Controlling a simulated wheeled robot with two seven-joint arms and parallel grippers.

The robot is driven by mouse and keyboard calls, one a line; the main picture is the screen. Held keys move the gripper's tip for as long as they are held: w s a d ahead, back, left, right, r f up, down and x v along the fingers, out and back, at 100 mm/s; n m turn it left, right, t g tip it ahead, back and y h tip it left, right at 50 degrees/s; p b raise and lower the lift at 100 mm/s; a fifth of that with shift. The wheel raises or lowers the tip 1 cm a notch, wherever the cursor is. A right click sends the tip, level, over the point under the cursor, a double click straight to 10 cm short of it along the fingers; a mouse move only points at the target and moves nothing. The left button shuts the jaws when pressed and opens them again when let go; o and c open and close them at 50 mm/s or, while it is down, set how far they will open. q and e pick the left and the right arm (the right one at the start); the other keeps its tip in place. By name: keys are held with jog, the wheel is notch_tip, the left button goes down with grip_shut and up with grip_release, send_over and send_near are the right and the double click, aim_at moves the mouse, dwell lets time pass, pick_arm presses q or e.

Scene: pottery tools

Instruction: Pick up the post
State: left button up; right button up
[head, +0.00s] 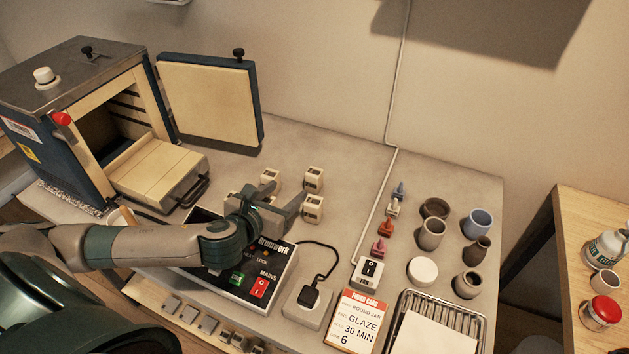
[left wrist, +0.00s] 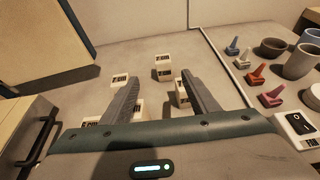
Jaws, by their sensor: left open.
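Several small cream posts with dark printed labels stand on the grey worktop. In the head view, one post (head: 314,178) is at the back right, one (head: 312,208) at the front right, and one (head: 270,176) at the back left. My right gripper is not in view.
A kiln (head: 92,70) with its door (head: 210,100) open stands at the left. A control box (head: 262,278) lies under my left arm. Coloured cones, pots (head: 432,234), a firing card (head: 359,320) and a wire rack (head: 440,300) occupy the right side.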

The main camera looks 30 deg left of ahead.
pick_arm(q)
jog(key=p, duration=0.3)
send_near(312, 175)
jog(key=x, duration=0.5)
jog(key=shift+w+a+r, duration=0.15)
jog(key=shift+a+r, duration=0.05)
jog(key=shift+a, duration=0.15)
jog(key=shift+w+f+p, duration=0.3)
jog(key=shift+w+f, duration=0.05)
jog(key=shift+w, duration=0.25)
jog(key=shift+w+d+f+p, duration=0.1)
jog(key=shift+w+f+p, duration=0.2)
jog(key=shift+w+p, duration=0.3)
jog(key=x, duration=0.2)
jog(key=shift+w+d+f+p, duration=0.15)
jog(key=shift+w+f+p, duration=0.1)
jog(key=shift+w+p, duration=0.15)
jog(key=shift+w+f, duration=0.3)
jog(key=shift+w, duration=0.1)
jog(key=c, duration=1.2)
